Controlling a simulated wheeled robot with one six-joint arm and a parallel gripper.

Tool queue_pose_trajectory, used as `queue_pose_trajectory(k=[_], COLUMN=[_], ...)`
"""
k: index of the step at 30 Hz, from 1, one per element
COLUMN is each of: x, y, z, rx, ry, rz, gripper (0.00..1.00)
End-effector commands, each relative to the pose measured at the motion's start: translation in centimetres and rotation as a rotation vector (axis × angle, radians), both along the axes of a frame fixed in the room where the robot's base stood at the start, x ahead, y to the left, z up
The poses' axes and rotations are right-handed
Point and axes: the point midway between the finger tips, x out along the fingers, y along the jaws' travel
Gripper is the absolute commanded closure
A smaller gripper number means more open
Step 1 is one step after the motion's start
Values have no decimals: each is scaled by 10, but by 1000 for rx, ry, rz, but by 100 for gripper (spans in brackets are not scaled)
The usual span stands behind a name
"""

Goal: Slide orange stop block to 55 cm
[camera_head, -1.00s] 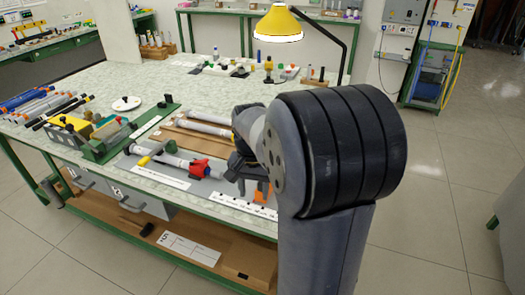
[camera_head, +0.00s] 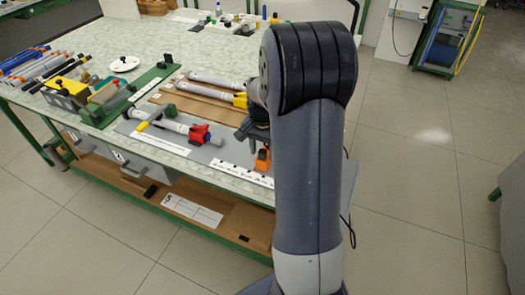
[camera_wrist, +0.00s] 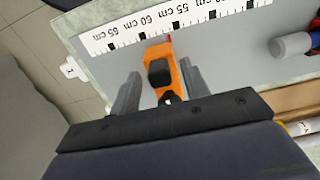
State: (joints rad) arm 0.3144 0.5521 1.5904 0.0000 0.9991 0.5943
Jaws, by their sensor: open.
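The orange stop block (camera_head: 263,160) stands by the ruler strip (camera_head: 240,174) near the front edge of the bench. In the wrist view the block (camera_wrist: 183,88), with a black knob on top, lies between the two fingers of my gripper (camera_wrist: 160,70). The fingers are open, with a gap showing on both sides of the block. The block's far end, with a small red part, meets the ruler (camera_wrist: 200,17) between the 60 cm and 55 cm labels, nearer 55. In the head view my arm partly hides my gripper (camera_head: 257,136).
On the grey board, a rod (camera_head: 168,123) with a red clamp (camera_head: 199,133) lies left of the block. Grey rods (camera_head: 208,79) lie on a brown board behind. A green fixture (camera_head: 108,108) stands further left. The ruler side next to the block looks clear.

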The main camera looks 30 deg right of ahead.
Motion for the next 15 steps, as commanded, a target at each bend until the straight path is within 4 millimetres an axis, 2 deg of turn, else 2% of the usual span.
queue_pose_trajectory(k=[3, 11, 15], x=[0, 0, 0], y=[0, 0, 0], z=[-6, -6, -6], rx=[0, 0, 0], ry=[1, 0, 0], rz=[0, 0, 0], gripper=[56, 56, 68])
